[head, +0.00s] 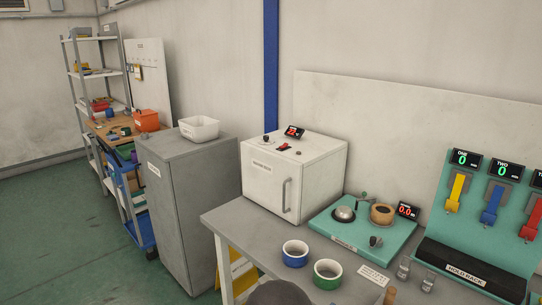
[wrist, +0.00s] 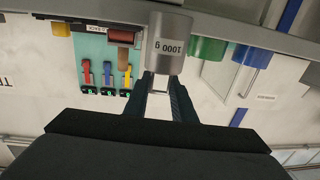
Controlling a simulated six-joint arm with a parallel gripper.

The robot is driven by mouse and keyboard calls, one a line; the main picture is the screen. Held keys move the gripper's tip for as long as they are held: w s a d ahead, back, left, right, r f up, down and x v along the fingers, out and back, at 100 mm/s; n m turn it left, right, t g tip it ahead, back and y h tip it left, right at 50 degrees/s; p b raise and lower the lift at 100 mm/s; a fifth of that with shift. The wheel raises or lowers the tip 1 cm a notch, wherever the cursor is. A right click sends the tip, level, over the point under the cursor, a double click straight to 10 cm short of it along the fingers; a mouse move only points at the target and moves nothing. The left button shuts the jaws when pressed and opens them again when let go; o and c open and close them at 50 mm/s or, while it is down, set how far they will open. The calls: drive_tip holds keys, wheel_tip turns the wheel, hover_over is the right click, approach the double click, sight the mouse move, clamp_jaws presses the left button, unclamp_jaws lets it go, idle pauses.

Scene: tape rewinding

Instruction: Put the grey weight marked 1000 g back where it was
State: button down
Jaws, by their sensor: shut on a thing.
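The grey weight marked 1000 g (wrist: 168,45) is at the top middle of the wrist view, its label facing the camera. My gripper (wrist: 162,82) is shut on it, with two dark fingers at its near end. I cannot tell whether the weight touches anything below. I cannot make out this weight or my gripper in the head view. Two small metal weights (head: 403,268) (head: 428,280) stand on the table there, beside a white label plate (head: 374,276) whose text is too small to read.
A blue cup (head: 295,253) and a green cup (head: 327,273) stand near the table's front edge. A teal board (head: 350,238) with a metal dome and a brown cup lies behind them. A white oven-like box (head: 294,175) is at the back left. The hold rack (head: 465,275) is at right.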

drive_tip(key=s+a+f+n+t+y+p, duration=0.1)
drive_tip(key=s+f+n+t+y, duration=0.1)
drive_tip(key=s+f, duration=0.4)
drive_tip(key=shift+s+a+f+y, duration=0.2)
drive_tip(key=shift+s+y, duration=0.1)
drive_tip(key=shift+y, duration=0.1)
drive_tip(key=shift+w, duration=0.1)
